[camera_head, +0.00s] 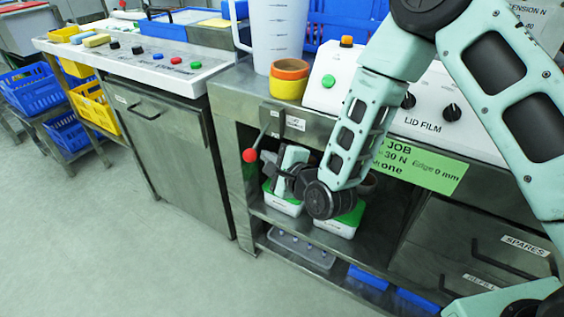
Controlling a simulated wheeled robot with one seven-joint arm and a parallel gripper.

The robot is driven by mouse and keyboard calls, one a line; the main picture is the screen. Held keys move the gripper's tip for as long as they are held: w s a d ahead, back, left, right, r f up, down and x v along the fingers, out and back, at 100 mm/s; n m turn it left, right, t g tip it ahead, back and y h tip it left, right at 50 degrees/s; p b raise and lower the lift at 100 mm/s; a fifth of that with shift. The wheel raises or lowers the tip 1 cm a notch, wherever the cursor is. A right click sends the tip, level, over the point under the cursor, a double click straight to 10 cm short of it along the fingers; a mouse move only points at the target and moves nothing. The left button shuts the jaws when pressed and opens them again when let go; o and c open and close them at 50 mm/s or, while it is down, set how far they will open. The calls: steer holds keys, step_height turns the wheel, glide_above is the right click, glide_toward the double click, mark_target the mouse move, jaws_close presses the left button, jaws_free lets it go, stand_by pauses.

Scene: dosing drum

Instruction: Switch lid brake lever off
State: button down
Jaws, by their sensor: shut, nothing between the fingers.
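The lever with a red ball knob (249,155) is mounted on the front face of the metal bench, below the orange and yellow cup. Its dark arm slants down and left from a grey bracket (271,118), and the knob hangs at the lower end. A small white label beside the bracket is too small to read. My gripper (272,171) is just right of and slightly below the knob, in front of the bench opening. It is shut and empty. I cannot tell whether the fingertips touch the lever.
White boxes with green lids (340,222) stand on the shelf behind and below my gripper. The control box (440,115) marked LID FILM and a measuring jug (276,35) stand on the bench above. A green job card (425,170) hangs at right. The floor (170,225) at left is clear.

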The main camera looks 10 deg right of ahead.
mark_target(258, 142)
steer(key=shift+s+a+r, duration=0.65)
steer(key=shift+s+a, duration=0.05)
steer(key=shift+s, duration=0.05)
steer(key=shift+r, duration=0.1)
steer(key=shift+s+a+r+m+p, duration=0.15)
steer(key=shift+m+p, duration=0.15)
steer(key=shift+p, duration=0.15)
steer(key=shift+r+g, duration=0.2)
steer(key=shift+g, duration=0.1)
steer(key=r+m+g+p, duration=0.1)
steer(key=p, duration=0.1)
steer(key=r+m+g+p, duration=0.1)
steer(key=r+m+p, duration=0.1)
steer(key=p, duration=0.1)
steer(key=s+r+m+g+y+p, duration=0.1)
steer(key=r+m+p, duration=0.1)
steer(key=shift+a+p, duration=0.4)
steer(key=shift+w+r+m+g+y+p, duration=0.1)
steer(key=shift+r+m+g+y+p, duration=0.75)
steer(key=shift+r+m+p, duration=0.65)
steer(key=shift+d+f+g, duration=0.1)
steer(key=shift+f+g, duration=0.15)
steer(key=shift+n, duration=0.3)
